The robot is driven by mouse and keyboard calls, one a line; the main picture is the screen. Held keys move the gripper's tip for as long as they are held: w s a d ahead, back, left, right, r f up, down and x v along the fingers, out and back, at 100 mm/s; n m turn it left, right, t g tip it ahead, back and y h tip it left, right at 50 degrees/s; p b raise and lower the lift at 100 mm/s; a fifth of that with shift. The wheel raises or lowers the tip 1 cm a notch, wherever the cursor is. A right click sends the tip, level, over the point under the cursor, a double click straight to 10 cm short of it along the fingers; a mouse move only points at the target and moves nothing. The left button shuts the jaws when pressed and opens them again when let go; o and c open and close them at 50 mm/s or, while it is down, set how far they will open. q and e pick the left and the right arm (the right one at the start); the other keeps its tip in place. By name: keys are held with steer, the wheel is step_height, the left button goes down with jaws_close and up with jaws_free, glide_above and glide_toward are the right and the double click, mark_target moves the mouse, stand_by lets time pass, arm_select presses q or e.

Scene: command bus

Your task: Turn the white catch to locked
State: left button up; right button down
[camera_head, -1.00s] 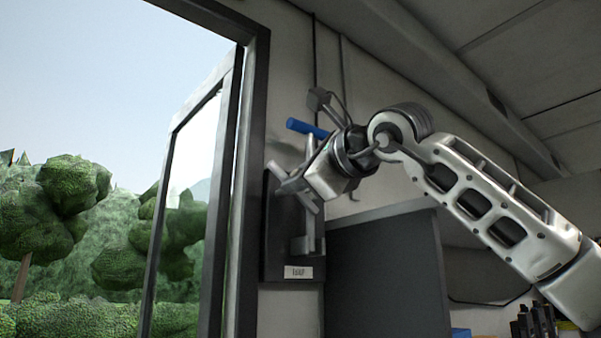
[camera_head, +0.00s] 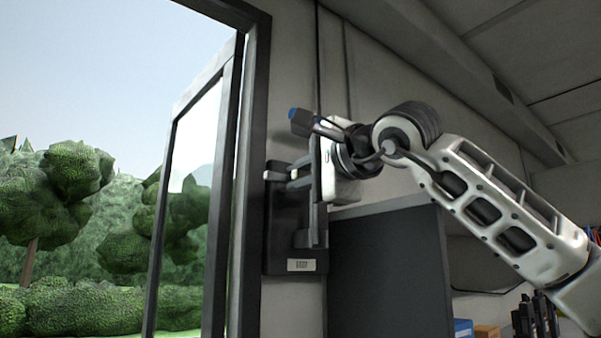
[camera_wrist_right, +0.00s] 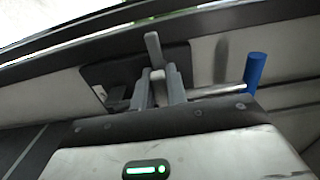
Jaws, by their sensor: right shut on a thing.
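The white catch (camera_head: 274,176) is on a dark backing plate (camera_head: 282,225) on the wall beside the window frame. Its pale end shows left of my right gripper (camera_head: 298,178) in the head view; the rest is hidden by the fingers and wrist. In the right wrist view the pale lever (camera_wrist_right: 153,46) runs up from between the two grey fingertips of my right gripper (camera_wrist_right: 158,84), which is shut on it. My left gripper is in neither view.
A blue handle (camera_wrist_right: 254,72) on a thin rod is close to my right gripper; only its blue end (camera_head: 292,113) shows in the head view. The plate bears a small label (camera_head: 301,265). A grey cabinet (camera_head: 385,270) stands right of it, below my right forearm.

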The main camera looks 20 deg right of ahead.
stand_by(0.4)
steer(key=c, duration=1.4)
jaws_free()
